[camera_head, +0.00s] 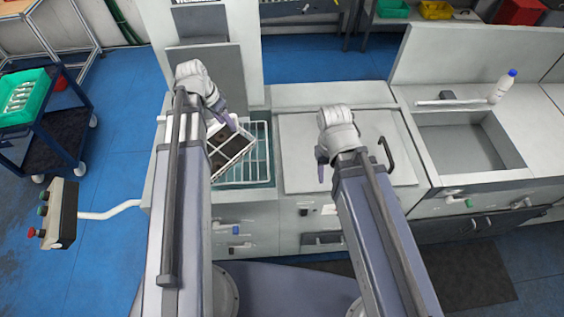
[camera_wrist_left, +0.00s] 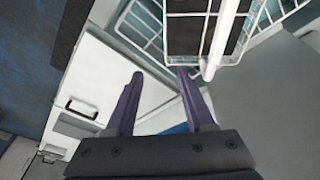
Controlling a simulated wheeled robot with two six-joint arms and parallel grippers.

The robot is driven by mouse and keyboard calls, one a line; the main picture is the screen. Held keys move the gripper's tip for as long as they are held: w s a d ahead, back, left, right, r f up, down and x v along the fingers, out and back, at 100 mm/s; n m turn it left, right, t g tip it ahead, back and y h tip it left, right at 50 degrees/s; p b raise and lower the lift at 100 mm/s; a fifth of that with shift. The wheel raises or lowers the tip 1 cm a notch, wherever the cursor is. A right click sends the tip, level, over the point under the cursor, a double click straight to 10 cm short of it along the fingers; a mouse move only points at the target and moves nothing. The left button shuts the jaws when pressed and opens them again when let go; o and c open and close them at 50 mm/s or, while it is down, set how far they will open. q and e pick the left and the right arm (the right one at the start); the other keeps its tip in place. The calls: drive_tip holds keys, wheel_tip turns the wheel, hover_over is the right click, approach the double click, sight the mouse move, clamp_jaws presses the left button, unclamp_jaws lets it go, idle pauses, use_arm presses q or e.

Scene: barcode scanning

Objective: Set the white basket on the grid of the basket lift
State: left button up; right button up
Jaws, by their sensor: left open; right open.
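The white basket (camera_head: 232,148) is a wire basket with dark contents. It sits over the grid (camera_head: 262,160) of the basket lift, turned at an angle to the grid's bars. I cannot tell whether it lies flat. My left gripper (camera_head: 229,119) is open at the basket's far side. In the left wrist view, the open left gripper (camera_wrist_left: 157,85) has its right fingertip close to the corner of the basket (camera_wrist_left: 208,67); touching or apart is unclear. The left arm hides part of the basket and grid. My right gripper (camera_head: 321,167) is open and empty over the closed lid right of the lift.
The light lid (camera_head: 290,160) with a dark handle (camera_head: 386,153) is right of the grid. A sink basin (camera_head: 465,150) and a white bottle with blue cap (camera_head: 502,88) are further right. A control box (camera_head: 60,215) and cart with green bin (camera_head: 25,97) stand left.

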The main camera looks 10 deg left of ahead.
use_arm(q)
drive_tip(key=s+d+n+g+y, duration=0.1)
drive_tip(key=s+d, duration=0.5)
drive_tip(key=d, duration=0.5)
drive_tip(key=s+d+n+g+y, duration=0.1)
drive_tip(key=s+d, duration=0.4)
drive_tip(key=d, duration=0.6)
drive_tip(key=shift+s+f+y, duration=0.35)
drive_tip(key=shift+s+y, duration=0.05)
drive_tip(key=shift+y, duration=0.3)
drive_tip(key=shift+s, duration=1.15)
drive_tip(key=shift+w, duration=0.2)
